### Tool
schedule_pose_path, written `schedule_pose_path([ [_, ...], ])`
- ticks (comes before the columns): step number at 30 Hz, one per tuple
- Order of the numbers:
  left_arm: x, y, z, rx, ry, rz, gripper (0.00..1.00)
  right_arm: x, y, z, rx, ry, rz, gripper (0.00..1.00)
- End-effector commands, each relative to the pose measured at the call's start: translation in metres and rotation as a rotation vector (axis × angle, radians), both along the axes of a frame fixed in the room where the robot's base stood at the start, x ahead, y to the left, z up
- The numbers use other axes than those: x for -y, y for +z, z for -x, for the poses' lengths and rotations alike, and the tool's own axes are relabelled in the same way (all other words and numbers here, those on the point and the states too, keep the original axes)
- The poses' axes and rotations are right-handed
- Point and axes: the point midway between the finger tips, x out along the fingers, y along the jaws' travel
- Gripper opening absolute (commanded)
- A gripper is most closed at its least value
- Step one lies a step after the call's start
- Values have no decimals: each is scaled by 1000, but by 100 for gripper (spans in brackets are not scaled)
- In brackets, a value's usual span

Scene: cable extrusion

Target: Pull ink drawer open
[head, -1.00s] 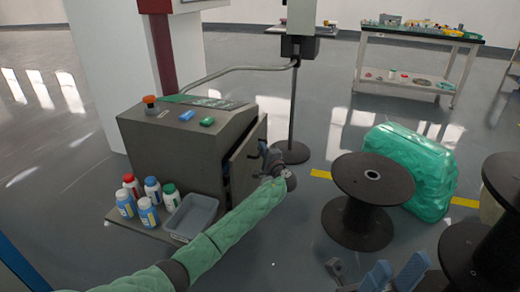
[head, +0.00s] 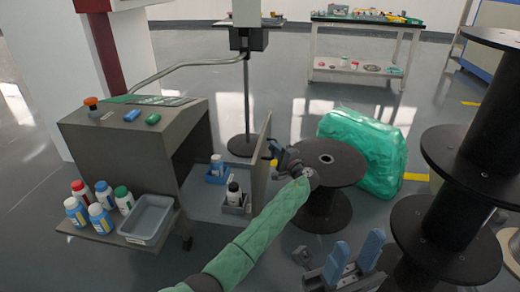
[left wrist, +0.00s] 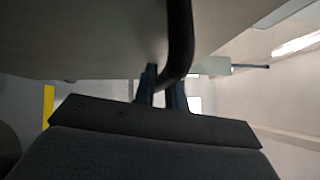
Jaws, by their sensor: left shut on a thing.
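The ink drawer (head: 200,205) stands pulled out from the right side of the grey machine (head: 140,140). Its tall grey front panel (head: 262,150) is clear of the cabinet, and bottles show inside. My left gripper (head: 280,160) is at the outer face of this panel. In the left wrist view its blue fingers (left wrist: 162,92) are closed around a black curved handle (left wrist: 181,40). The handle is mostly hidden by the gripper in the head view. My right gripper (head: 354,258), with two blue fingers spread apart, is empty at the bottom right.
A black spool (head: 325,170) stands close to the right of my left gripper, before a green wrapped bundle (head: 375,150). More black spools (head: 455,190) are stacked at right. Several bottles (head: 98,215) and a grey tray (head: 148,218) sit on the left shelf.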

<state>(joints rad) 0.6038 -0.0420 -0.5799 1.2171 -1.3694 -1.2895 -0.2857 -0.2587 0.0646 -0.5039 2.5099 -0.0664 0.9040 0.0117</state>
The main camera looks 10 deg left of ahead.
Motion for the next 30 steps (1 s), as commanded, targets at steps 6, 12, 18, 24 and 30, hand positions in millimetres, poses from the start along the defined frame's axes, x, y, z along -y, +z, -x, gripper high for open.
schedule_pose_path([
  [6,20,-2,1,-2,1,1,0,-1,-5,0,-4,-1,6,36],
  [12,25,-2,1,-2,1,1,0,-1,-5,0,-3,-1,7,36],
  [18,25,-2,1,-2,1,1,0,-1,-4,0,0,-1,8,36],
  [24,24,-2,1,-1,1,0,34,-1,-3,0,4,-1,8,36],
  [30,25,-1,1,-1,1,0,34,-1,-2,0,5,-1,8,36],
])
